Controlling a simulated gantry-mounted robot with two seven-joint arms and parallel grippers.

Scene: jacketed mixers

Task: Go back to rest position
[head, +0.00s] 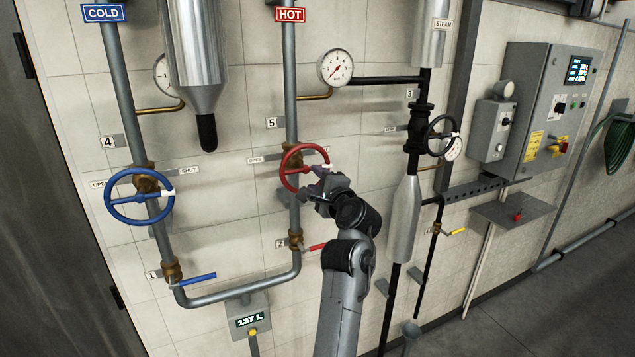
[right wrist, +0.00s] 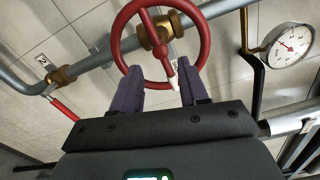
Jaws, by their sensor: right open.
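The red HOT handwheel (head: 291,181) is mounted on the vertical hot pipe. My right gripper (head: 320,182) is at the right side of its rim. The right wrist view shows the red wheel (right wrist: 122,45) close ahead. The two purple-grey fingers of the right gripper (right wrist: 158,72) are apart there, with the near part of the rim and the wheel's white marker (right wrist: 173,84) between their tips as seen. I cannot tell whether they touch the rim. My left gripper is not in view.
A blue handwheel (head: 110,197) is to the left and a black handwheel (head: 436,135) to the right. A red lever (head: 317,247) sits below the red wheel near my right arm. A gauge (head: 335,67) is above it. A control cabinet (head: 560,105) stands farther right.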

